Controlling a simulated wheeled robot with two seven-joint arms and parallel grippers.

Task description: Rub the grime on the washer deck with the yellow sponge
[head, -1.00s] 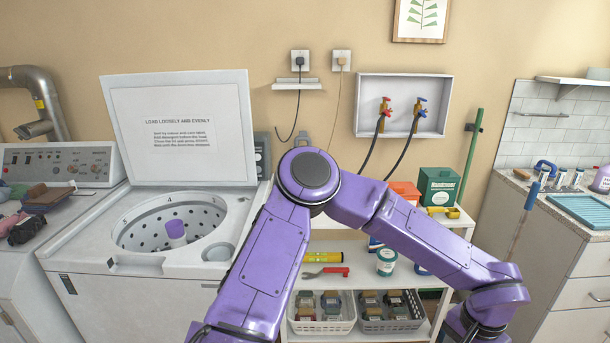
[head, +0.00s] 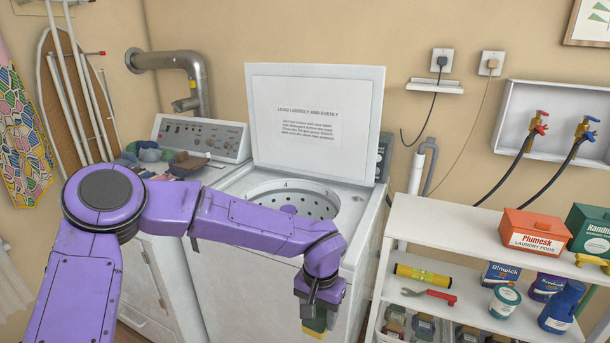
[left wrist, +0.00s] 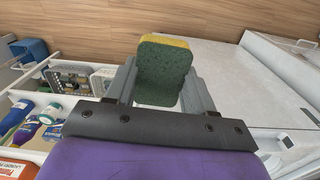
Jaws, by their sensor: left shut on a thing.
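My left gripper (head: 318,308) is shut on the yellow sponge (head: 315,326), which has a dark green scouring side. In the left wrist view the sponge (left wrist: 162,75) sits between the two grey fingers, its green face toward the camera. The gripper hangs in front of the top-loading washer, below the level of its deck (head: 357,220), and the sponge looks apart from the washer. The washer's lid (head: 315,150) is up and its drum is open. My left arm hides the front part of the deck. I cannot make out any grime. My right gripper is not in view.
A white shelf unit (head: 440,235) stands right of the washer, with an orange pods box (head: 535,232), a green box (head: 590,230), bottles and a red-handled wrench (head: 430,295). A second machine (head: 203,137) with folded cloths (head: 150,152) stands left. Hoses hang from wall taps.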

